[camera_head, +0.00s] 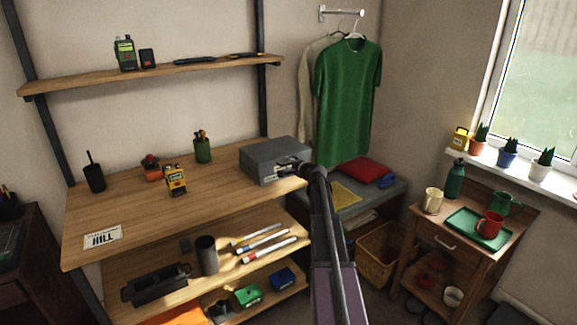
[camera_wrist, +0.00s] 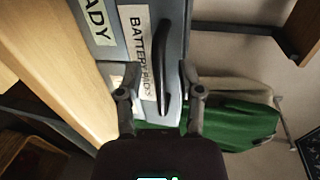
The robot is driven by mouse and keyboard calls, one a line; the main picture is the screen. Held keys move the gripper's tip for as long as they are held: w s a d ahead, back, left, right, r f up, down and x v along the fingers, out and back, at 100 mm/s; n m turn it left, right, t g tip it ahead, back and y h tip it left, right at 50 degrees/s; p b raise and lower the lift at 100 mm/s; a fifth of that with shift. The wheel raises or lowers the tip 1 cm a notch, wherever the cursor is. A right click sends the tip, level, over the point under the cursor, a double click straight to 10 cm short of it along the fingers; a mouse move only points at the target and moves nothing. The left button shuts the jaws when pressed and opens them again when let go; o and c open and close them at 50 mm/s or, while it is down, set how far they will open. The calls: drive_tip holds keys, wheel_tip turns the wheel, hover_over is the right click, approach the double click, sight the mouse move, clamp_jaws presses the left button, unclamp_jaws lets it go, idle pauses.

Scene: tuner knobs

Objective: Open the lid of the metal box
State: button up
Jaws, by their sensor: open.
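The grey metal box (camera_head: 272,152) sits on the right end of the wooden worktop, and its lid looks shut. In the wrist view the box (camera_wrist: 117,52) shows labels, one reading roughly "BATTERY PADS" (camera_wrist: 139,45), and a long black handle (camera_wrist: 165,50). My gripper (camera_head: 298,170) is at the front right of the box. In the wrist view my gripper (camera_wrist: 157,78) is open, with one finger on each side of the lower part of the handle. I cannot tell whether the fingers touch it. The gripper partly hides the box front in the head view.
A shelf (camera_head: 150,75) hangs above. A green shirt (camera_head: 347,105) hangs behind the box. The worktop left of the box is mostly clear.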

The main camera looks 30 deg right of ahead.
clamp_jaws()
